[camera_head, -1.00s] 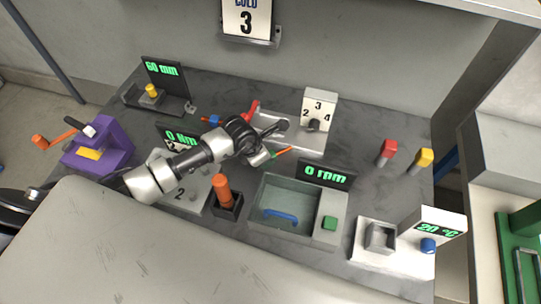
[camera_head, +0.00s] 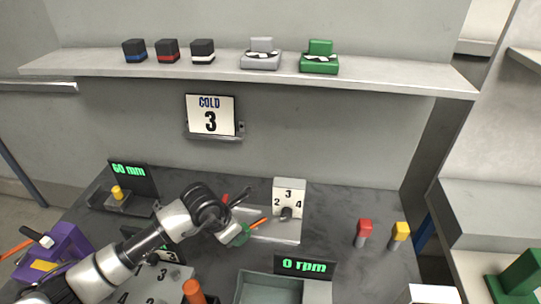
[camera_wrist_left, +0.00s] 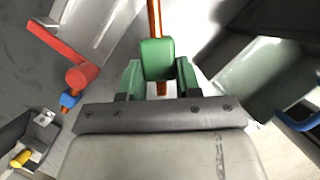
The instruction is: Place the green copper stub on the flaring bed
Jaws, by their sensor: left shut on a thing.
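The green copper stub (camera_wrist_left: 157,58) is an orange-copper rod with a green block around it. My left gripper (camera_wrist_left: 158,78) is shut on the green block, with the rod sticking out beyond it. In the head view my left gripper (camera_head: 240,235) holds the stub's copper rod (camera_head: 259,223) by the front left part of a light metal plate (camera_head: 285,230). This plate, with a red lever (camera_wrist_left: 65,55) and a dial box (camera_head: 289,194) numbered 2, 3, 4, looks like the flaring bed, but no label confirms it. I cannot tell whether the stub touches it. My right gripper is not in view.
A grey tray (camera_head: 243,289) and the 0 rpm display (camera_head: 305,266) stand in front of the plate. Red (camera_head: 364,228) and yellow (camera_head: 401,231) posts stand at right. A purple device (camera_head: 68,240) is at left. A shelf (camera_head: 110,67) runs above.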

